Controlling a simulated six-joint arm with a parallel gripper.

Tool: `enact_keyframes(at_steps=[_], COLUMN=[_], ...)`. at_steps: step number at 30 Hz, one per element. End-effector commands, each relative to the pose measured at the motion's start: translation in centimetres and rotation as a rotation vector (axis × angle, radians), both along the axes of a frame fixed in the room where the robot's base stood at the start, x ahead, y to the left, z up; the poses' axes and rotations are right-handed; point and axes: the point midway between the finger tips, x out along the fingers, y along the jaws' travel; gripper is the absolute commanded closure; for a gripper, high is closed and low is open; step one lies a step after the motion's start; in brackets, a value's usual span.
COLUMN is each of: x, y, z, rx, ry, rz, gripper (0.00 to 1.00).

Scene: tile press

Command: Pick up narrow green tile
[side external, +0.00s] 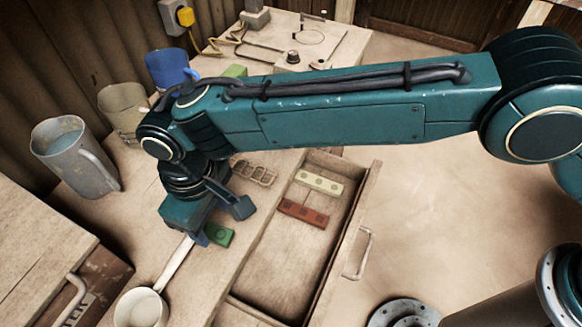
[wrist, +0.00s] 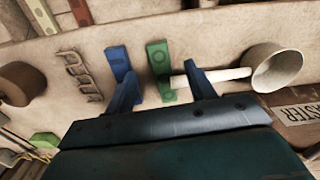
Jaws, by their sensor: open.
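The narrow green tile (wrist: 158,58) lies on the worktop, with round marks on its face. It also shows in the side view (side external: 220,236), partly hidden by my gripper. My gripper (wrist: 163,88) is open and empty above the worktop, with the green tile lying between the lines of its two fingers in the wrist view. In the side view my gripper (side external: 221,219) points down over the tile. A blue tile (wrist: 117,60) lies beside the green one, near the left finger. Height above the tile is hard to tell.
A white ladle (wrist: 274,68) lies to the right; its handle end overlaps the green tile in the wrist view. An open drawer (side external: 268,272) holds a cream tile (side external: 319,182) and a red tile (side external: 303,213). A grey pitcher (side external: 75,158) and blue mug (side external: 165,70) stand behind.

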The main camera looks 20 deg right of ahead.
Motion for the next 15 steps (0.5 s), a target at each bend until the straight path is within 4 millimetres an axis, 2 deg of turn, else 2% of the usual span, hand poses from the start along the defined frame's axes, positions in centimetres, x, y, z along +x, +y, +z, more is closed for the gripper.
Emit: enact_keyframes(at_steps=[5,15], x=[0.0,0.0], y=[-0.1,-0.1], z=[-1.1,-4.7], rx=[-0.002,-0.002], ry=[0.001,0.001], rz=[0.0,0.0], gripper=[0.45,0.45])
